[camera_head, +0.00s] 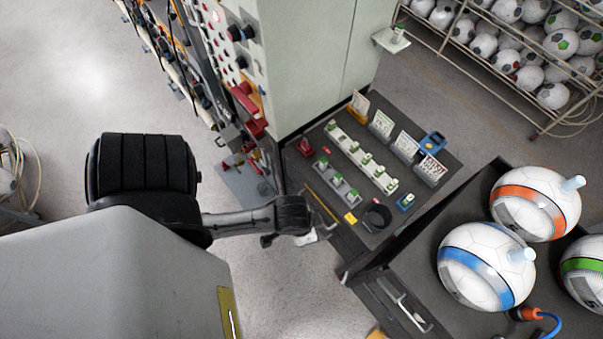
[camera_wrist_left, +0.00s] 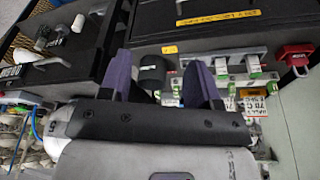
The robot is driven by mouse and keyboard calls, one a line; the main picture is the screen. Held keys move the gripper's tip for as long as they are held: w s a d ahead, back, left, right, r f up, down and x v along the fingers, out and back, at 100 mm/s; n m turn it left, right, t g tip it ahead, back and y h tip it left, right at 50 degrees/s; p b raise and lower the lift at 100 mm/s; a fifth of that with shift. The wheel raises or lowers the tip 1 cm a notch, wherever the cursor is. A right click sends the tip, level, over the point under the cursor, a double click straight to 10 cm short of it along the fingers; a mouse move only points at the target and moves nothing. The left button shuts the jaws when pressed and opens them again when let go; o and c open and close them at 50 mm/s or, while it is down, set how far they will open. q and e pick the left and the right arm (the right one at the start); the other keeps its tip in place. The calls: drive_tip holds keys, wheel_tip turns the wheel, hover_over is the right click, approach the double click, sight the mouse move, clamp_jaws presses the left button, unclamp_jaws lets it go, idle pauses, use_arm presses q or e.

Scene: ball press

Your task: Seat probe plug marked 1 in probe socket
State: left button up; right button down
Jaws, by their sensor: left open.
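Several small green-topped plugs stand in a long pale rack (camera_head: 378,172) and a shorter grey rack (camera_head: 325,168) on the dark bench. Their markings are too small to read, so I cannot tell which is plug 1. I cannot make out the probe socket for certain. My left gripper (camera_head: 305,236) is at the bench's near left edge, apart from the racks. In the left wrist view its two purple fingers (camera_wrist_left: 159,60) are spread and empty. The racks (camera_wrist_left: 230,58) show beyond the right finger. My right gripper is not in view.
A black cup (camera_head: 377,217) stands on the bench and shows between the fingers in the wrist view (camera_wrist_left: 152,72). Large balls (camera_head: 487,265) sit on the right. A tall cabinet (camera_head: 315,60) stands behind.

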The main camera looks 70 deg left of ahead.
use_arm(q)
drive_tip(key=shift+m+t, duration=0.3)
drive_tip(key=shift+m, duration=0.3)
drive_tip(key=s+r, duration=0.1)
drive_tip(key=s+d+r, duration=0.1)
drive_tip(key=r, duration=0.1)
drive_tip(key=shift+s+r, duration=0.1)
drive_tip(key=shift+s, duration=0.1)
wheel_tip(320, 180, up, 8)
drive_tip(key=p, duration=0.8)
drive_tip(key=shift+r, duration=0.1)
